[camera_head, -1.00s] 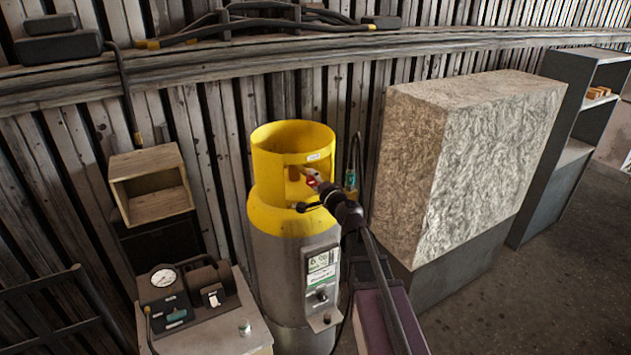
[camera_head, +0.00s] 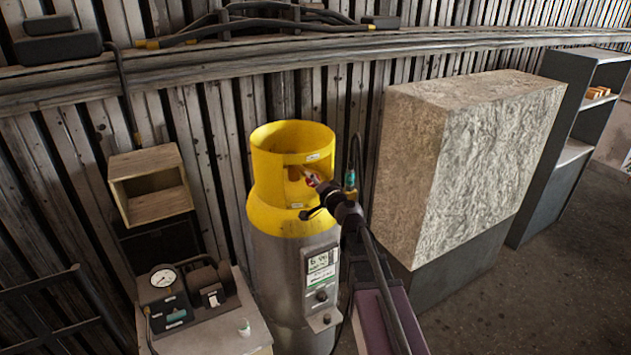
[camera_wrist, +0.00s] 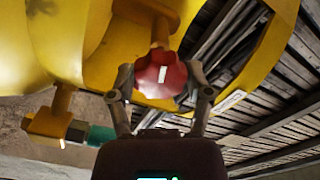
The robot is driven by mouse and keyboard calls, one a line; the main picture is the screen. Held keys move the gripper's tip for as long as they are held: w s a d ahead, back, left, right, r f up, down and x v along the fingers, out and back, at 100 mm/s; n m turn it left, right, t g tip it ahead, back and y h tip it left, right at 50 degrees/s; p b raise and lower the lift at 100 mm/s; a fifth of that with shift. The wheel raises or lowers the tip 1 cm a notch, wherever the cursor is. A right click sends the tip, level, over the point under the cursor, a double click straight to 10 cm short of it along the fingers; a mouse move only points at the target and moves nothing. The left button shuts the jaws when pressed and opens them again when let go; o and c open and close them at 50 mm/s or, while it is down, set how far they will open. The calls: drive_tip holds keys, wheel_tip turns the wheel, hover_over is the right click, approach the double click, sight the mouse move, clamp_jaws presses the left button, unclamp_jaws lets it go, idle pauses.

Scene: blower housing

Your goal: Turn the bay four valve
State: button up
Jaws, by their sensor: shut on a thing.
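The valve has a red handwheel (camera_wrist: 161,76) with a white mark on its face, seen in the wrist view on a brass stem under the yellow collar. My gripper (camera_wrist: 162,88) has a finger on each side of the red handwheel and is shut on it. In the head view my gripper (camera_head: 318,186) reaches into the opening of the yellow collar (camera_head: 268,160) on top of a grey cylinder (camera_head: 285,270). The handwheel shows only as a small red spot there, mostly hidden by my gripper.
A brass side fitting with a teal hose end (camera_wrist: 100,135) sits left of my fingers. A stone-faced block (camera_head: 480,160) stands right of the cylinder. A bench with a gauge unit (camera_head: 185,295) stands at left, below a wooden box (camera_head: 150,185). Open floor lies at right.

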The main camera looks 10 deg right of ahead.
drive_tip(key=o, duration=1.1)
drive_tip(key=shift+o, duration=0.2)
drive_tip(key=v, duration=1.2)
